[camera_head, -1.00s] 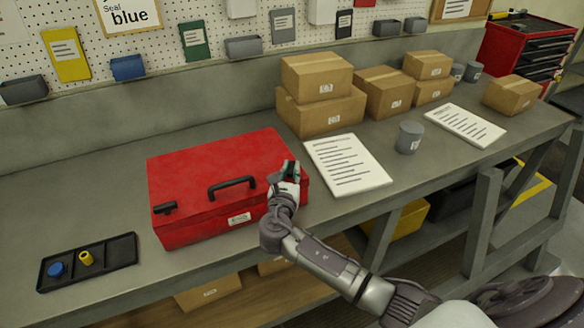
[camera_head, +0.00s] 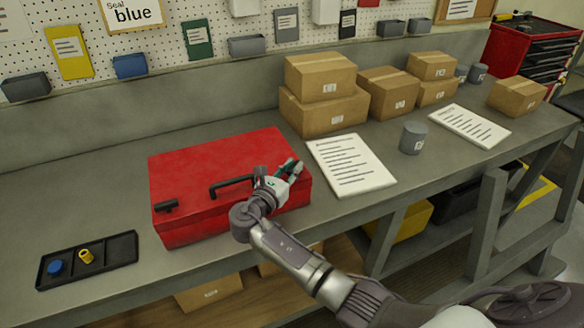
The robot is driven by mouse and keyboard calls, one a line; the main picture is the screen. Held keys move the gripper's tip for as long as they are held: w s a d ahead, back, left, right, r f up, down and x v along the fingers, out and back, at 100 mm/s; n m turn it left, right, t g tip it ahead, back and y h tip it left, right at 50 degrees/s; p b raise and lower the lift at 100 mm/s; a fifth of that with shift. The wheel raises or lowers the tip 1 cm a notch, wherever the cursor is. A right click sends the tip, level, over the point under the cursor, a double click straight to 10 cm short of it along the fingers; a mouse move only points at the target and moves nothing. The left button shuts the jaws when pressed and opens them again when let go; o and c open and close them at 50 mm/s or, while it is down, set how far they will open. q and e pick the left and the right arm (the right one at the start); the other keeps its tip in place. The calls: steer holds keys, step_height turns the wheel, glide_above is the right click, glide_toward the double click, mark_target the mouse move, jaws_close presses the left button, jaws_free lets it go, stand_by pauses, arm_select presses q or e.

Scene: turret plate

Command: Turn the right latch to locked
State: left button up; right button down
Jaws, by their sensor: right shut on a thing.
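A red case (camera_head: 205,160) with a black handle (camera_head: 230,185) lies closed on the grey workbench. Its left latch (camera_head: 166,206) is a black bar near the front left corner of the lid. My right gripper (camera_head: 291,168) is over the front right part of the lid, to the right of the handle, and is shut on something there. The right latch is hidden by my gripper, so I cannot see its position. My left gripper is not in view.
A black tray (camera_head: 118,250) with a blue cap (camera_head: 55,267) and a yellow piece (camera_head: 86,257) lies left of the case. A paper sheet (camera_head: 350,165) lies right of it. Cardboard boxes (camera_head: 322,112) and a grey cup (camera_head: 413,137) stand farther right.

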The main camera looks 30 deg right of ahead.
steer(key=c, duration=1.1)
jaws_free()
steer(key=v, duration=1.2)
steer(key=shift+r, duration=0.1)
